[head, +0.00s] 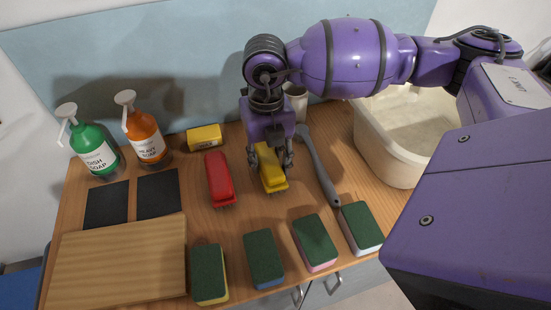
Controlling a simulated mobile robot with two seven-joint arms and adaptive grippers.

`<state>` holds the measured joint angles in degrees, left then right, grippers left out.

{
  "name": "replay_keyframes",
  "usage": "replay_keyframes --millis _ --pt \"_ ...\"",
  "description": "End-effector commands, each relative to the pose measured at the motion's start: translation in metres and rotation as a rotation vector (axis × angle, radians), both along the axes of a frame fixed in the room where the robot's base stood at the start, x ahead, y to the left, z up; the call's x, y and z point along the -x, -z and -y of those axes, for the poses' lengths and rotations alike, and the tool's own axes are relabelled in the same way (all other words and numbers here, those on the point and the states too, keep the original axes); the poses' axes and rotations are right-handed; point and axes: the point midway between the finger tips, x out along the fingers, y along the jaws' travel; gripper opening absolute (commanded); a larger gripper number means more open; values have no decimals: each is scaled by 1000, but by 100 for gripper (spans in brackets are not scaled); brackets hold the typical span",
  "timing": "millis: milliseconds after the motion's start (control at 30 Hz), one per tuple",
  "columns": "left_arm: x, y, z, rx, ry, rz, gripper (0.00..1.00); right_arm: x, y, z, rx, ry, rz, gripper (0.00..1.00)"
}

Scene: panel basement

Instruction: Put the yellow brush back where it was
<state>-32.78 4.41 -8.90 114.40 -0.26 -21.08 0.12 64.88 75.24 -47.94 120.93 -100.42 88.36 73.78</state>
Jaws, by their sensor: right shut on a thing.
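The yellow brush (272,181) is in the middle of the wooden counter in the head view, to the right of the red brush. My right gripper (270,160) points down over the yellow brush and is shut on its far part. Its near end shows below the fingers. I cannot tell whether the brush touches the counter or is held slightly above it. The red brush (219,180) lies bristles down beside it. My left gripper is not in view.
A grey long-handled brush (318,168) lies close on the right, before a white tub (375,135). Several sponges (264,259) line the front edge.

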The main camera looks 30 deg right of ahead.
Motion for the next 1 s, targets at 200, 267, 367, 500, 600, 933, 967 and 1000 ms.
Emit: replay_keyframes --millis 200,267,367,500,600,933,967,1000 --pt "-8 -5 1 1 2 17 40 0 -1 0 0 0 2 16" --pt "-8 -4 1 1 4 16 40 0 1 0 -1 0 1 16" --pt "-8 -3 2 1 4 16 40 0 3 0 0 0 2 45" --pt "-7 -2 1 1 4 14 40 0 2 0 0 0 2 59" --pt "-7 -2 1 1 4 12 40 0 2 0 0 0 2 59" --pt "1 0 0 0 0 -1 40 -2 -13 0 -1 0 5 59" --pt "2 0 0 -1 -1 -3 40 -2 -18 0 -1 0 7 59" --pt "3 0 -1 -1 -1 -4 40 -1 -26 0 -1 -1 5 59"
